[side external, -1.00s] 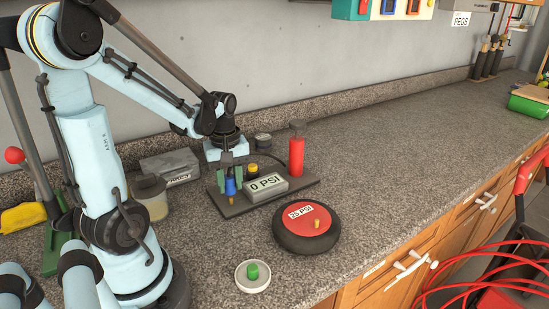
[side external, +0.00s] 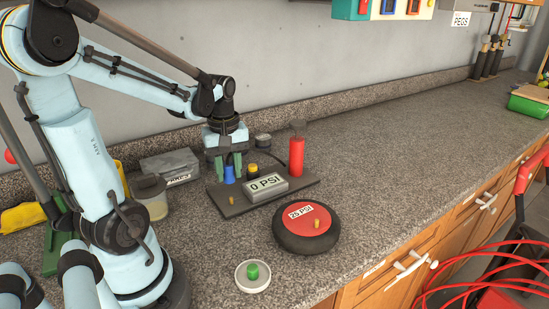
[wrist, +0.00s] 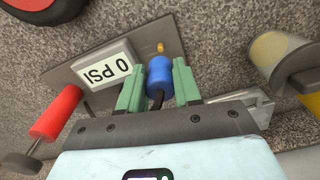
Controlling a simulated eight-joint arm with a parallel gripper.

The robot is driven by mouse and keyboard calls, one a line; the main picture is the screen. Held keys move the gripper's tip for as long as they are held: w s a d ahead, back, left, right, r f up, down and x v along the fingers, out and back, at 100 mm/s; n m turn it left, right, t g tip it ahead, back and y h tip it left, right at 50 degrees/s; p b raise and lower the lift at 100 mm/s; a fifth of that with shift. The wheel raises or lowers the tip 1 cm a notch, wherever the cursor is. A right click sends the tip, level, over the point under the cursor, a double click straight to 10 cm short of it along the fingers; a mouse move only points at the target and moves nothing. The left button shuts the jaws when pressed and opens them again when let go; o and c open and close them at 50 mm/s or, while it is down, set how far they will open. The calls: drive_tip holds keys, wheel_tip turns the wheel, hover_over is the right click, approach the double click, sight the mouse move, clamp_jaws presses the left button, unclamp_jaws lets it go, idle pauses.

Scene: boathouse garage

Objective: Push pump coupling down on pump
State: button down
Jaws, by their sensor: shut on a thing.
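My gripper (side external: 229,170) is shut on the blue coupling (side external: 229,175), its green fingers on either side of it. The wrist view shows the blue coupling (wrist: 159,70) between the fingers, with a dark hose at its near end. The coupling is over the left part of the dark pump base (side external: 300,187). A small brass fitting (side external: 232,199) stands clear of the coupling at the base's front left; it also shows in the wrist view (wrist: 160,47). The base carries a "0 PSI" gauge (side external: 266,187), a red pump cylinder (side external: 296,156) and a yellow-topped part (side external: 252,169).
A black tyre with a red "25 PSI" hub (side external: 307,220) lies in front of the pump. A white dish with a green cap (side external: 252,271) is near the front edge.

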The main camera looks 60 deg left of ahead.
hover_over(231, 198)
drive_tip(key=shift+f, duration=2.05)
drive_tip(key=shift+f, duration=1.25)
drive_tip(key=shift+f, duration=0.35)
drive_tip(key=c, duration=0.7)
unclamp_jaws()
drive_tip(key=shift+r, duration=0.15)
drive_tip(key=shift+r, duration=5.95)
